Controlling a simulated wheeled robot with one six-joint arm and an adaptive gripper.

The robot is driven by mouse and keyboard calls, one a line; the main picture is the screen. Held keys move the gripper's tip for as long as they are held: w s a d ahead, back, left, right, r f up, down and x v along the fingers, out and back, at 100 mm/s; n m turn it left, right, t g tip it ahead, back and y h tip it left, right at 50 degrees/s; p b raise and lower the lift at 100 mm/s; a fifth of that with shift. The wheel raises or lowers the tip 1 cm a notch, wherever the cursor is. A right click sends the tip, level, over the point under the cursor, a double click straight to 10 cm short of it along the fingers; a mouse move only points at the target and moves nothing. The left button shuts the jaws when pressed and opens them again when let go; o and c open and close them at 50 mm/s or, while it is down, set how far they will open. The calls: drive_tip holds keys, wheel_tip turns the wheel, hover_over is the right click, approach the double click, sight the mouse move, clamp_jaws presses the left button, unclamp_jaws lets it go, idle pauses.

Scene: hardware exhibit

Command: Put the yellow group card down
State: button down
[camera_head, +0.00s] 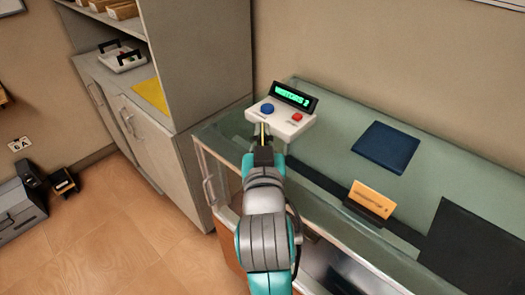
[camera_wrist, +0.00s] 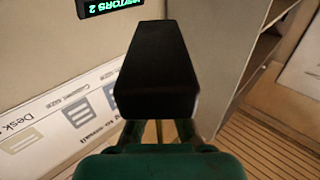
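My gripper (camera_head: 262,134) reaches over the left end of the glass counter, just in front of the white button console (camera_head: 280,121). A thin yellow strip shows between its dark fingertips, which looks like the yellow group card (camera_head: 263,130) seen edge-on. A yellow-orange card (camera_head: 372,199) stands in a dark holder farther right on the counter, apart from my gripper.
The console has a blue button (camera_head: 267,108), a red button (camera_head: 297,117) and a lit green display (camera_head: 295,97). A dark blue mat (camera_head: 386,147) and a black mat (camera_head: 470,245) lie on the counter (camera_head: 335,130). A yellow sheet (camera_head: 152,94) lies on the cabinet.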

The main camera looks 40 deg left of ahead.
drive_tip(key=shift+f, duration=2.15)
drive_tip(key=shift+f, duration=0.2)
drive_tip(key=c, duration=1.3)
unclamp_jaws()
drive_tip(key=shift+s, duration=0.1)
